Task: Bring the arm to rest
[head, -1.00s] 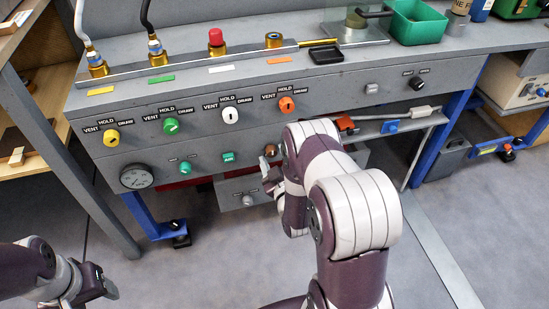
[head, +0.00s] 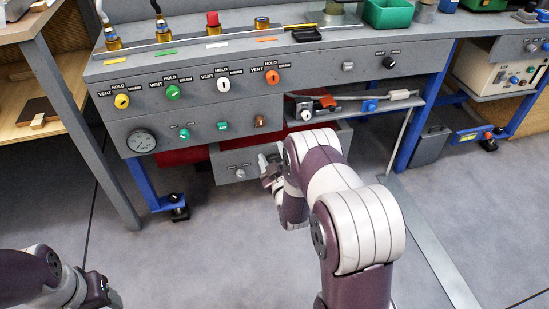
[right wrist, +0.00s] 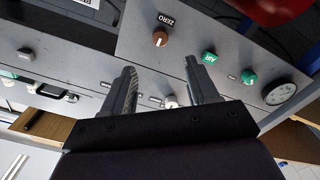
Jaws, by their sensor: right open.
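My right arm crosses the middle of the head view, and its gripper (head: 268,168) is in front of the bench, below the brown knob (head: 260,121) and beside the low grey drawer front. In the right wrist view the right gripper's two fingers (right wrist: 160,82) stand apart with nothing between them. The brown ZERO knob (right wrist: 160,39) shows beyond the fingertips, clear of them. My left gripper (head: 108,296) is at the lower left of the head view, over the floor; its finger gap is not clear.
The grey bench (head: 320,85) carries yellow, green, white and orange valve knobs and a round gauge (head: 141,141). A low drawer front (head: 228,172) and a side shelf (head: 385,108) are near the right gripper. The floor (head: 200,255) between my arms is clear.

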